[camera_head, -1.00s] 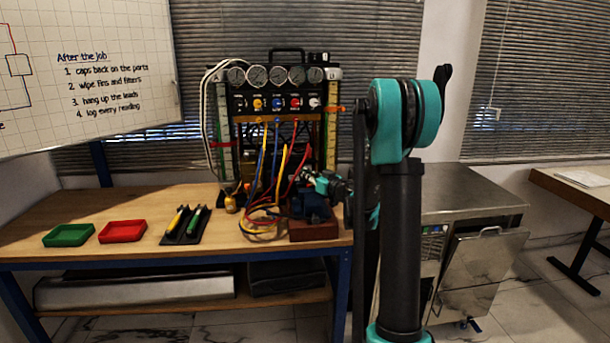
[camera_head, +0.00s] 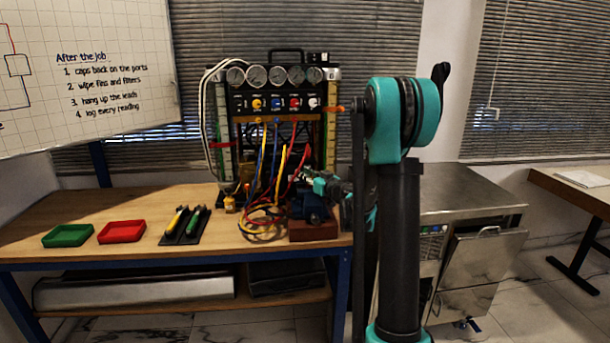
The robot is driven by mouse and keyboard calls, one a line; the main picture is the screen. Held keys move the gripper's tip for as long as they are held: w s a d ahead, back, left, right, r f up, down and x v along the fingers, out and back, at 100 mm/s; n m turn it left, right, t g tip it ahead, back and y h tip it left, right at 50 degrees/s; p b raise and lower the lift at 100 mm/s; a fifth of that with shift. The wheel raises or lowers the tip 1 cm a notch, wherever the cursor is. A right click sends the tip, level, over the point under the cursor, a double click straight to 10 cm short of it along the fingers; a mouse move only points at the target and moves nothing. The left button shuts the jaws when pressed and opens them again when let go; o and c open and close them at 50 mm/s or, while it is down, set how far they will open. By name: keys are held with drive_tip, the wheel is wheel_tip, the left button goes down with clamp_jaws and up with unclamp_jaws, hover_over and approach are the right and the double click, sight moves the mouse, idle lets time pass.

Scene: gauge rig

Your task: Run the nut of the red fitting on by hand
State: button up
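The gauge rig (camera_head: 283,102) stands at the back of the wooden bench, with a row of round gauges and coloured knobs. Yellow, blue and red hoses (camera_head: 283,165) hang from it and loop on the bench. My gripper (camera_head: 303,177) is at the front right of the rig, close to the red hose's (camera_head: 295,162) end and above a blue vise-like block (camera_head: 312,206). It is small and partly hidden behind hoses and my arm. I cannot tell whether its fingers are open or shut. The nut of the red fitting is too small to make out.
A small yellow bottle (camera_head: 230,204) stands near the rig. A steel cabinet (camera_head: 470,195) stands at right.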

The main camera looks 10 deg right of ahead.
drive_tip(key=v, duration=1.2)
